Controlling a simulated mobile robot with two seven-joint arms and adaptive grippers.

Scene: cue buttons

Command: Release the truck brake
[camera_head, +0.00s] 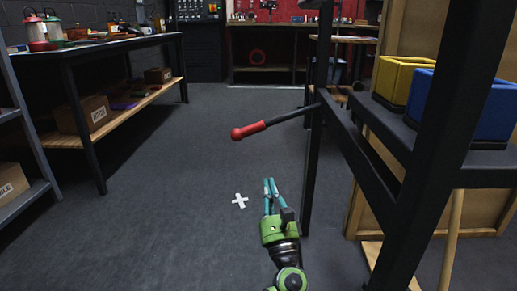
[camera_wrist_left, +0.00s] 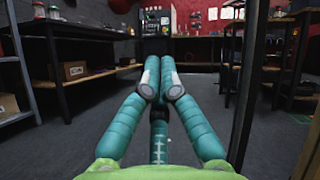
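The brake lever (camera_head: 249,131) is a dark rod with a red grip and a rounded red end. In the head view it sticks out to the left from the dark metal frame, roughly level and sloping slightly down to its tip. My left gripper (camera_head: 269,183), green with teal fingers, is below the lever and apart from it. In the left wrist view its fingers (camera_wrist_left: 160,78) come together at the tips with nothing between them. The lever cannot be made out in that view. My right gripper is not in view.
The dark frame (camera_head: 358,153) stands close on the right, with a yellow bin (camera_head: 398,83) and a blue bin (camera_head: 487,107). A workbench (camera_head: 84,148) with boxes is on the left. A white cross (camera_head: 240,201) shows over open grey floor.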

